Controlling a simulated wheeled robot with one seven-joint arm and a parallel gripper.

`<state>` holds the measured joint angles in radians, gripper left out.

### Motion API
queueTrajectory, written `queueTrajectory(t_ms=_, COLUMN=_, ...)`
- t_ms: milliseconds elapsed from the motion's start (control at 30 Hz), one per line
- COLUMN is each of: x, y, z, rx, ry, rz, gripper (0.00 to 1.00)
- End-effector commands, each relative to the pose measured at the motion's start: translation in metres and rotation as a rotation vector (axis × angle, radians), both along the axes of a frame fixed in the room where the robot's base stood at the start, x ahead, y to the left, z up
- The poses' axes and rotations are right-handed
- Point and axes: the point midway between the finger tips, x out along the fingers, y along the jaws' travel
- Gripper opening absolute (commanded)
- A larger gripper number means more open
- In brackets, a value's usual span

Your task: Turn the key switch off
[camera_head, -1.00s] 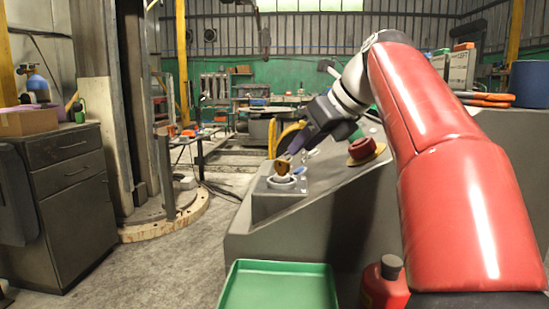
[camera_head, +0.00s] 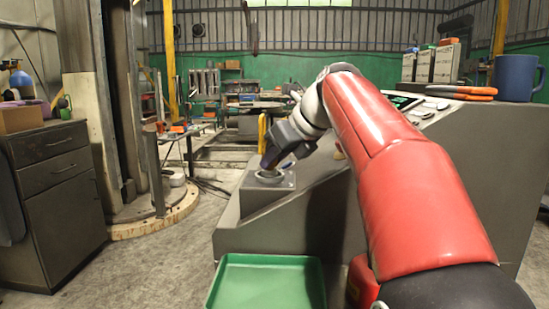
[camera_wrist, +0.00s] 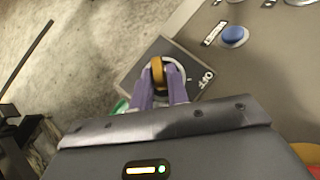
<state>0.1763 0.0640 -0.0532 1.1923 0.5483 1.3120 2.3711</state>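The key switch is a brass-yellow key (camera_wrist: 158,73) in a pale round collar (camera_wrist: 182,72) on a grey box (camera_head: 262,196) at the console's left end. The word OFF is printed on the box to the right of the collar. My gripper (camera_wrist: 161,80) has its two purple fingers on either side of the key, with no clear gap between them and it. The key's flat face runs roughly along the fingers in the wrist view. In the head view my gripper (camera_head: 268,164) comes down onto the switch and hides the key.
A blue button (camera_wrist: 233,36) with a label sits on the console near the switch. A green tray (camera_head: 265,260) is in front of the console. A blue mug (camera_head: 516,77) and orange-handled tools (camera_head: 462,92) rest on the right. Open floor lies to the left.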

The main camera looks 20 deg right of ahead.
Motion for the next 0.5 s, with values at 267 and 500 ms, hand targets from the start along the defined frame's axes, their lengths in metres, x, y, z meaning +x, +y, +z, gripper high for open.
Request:
queueTrajectory(t_ms=267, x=-0.0002, y=-0.0001, z=0.0002, rx=0.000, ry=0.000, rz=0.000, gripper=0.00)
queueTrajectory(t_ms=500, x=0.0003, y=-0.0013, z=0.0001, rx=-0.001, ry=0.001, rz=0.041, gripper=0.00)
